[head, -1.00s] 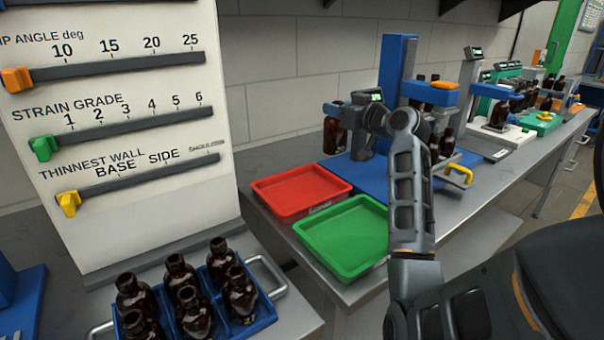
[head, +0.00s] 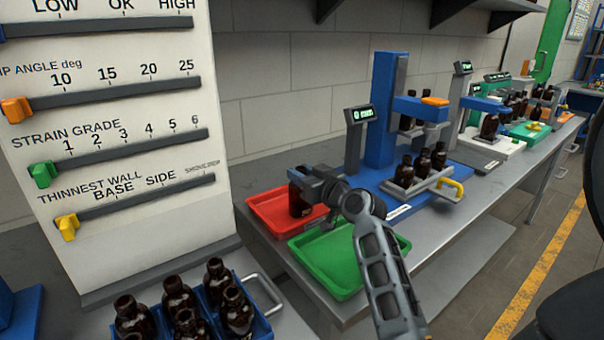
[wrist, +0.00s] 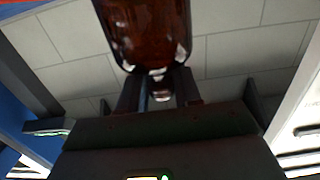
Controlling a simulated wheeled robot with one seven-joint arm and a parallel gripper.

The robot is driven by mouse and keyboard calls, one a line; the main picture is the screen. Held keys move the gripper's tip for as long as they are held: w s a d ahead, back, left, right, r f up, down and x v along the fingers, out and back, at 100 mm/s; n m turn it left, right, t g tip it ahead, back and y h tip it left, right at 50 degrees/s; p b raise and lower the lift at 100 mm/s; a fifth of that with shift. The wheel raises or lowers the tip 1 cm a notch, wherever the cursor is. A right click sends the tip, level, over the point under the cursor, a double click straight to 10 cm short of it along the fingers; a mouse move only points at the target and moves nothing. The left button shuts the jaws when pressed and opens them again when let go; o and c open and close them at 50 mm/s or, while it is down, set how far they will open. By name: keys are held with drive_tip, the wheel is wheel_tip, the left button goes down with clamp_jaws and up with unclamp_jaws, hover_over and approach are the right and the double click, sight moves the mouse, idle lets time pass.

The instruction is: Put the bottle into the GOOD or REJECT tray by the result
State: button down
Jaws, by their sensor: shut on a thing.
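My gripper (head: 315,187) is shut on an amber bottle (head: 298,196), held upright at the red tray (head: 264,206). The bottle's lower end shows against the inside of the red tray; I cannot tell if it touches the floor. In the wrist view the bottle (wrist: 145,30) sits between the fingers of my gripper (wrist: 158,88). The green tray (head: 322,258) lies in front of the red one, empty as far as I see, partly hidden by my arm. Neither tray's label is readable.
A blue test stand (head: 384,110) with a small readout (head: 363,114) stands behind the trays. A rack of bottles (head: 420,178) with a yellow handle is at its right. A blue crate of bottles (head: 262,328) is at the front left, below the slider board (head: 110,130).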

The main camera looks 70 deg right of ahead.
drive_tip(key=shift+f, duration=0.1)
drive_tip(key=c, duration=0.8)
unclamp_jaws()
drive_tip(key=shift+s, duration=0.1)
drive_tip(key=shift+b+v, duration=1.6)
drive_tip(key=shift+v, duration=4.35)
drive_tip(key=shift+a, duration=0.1)
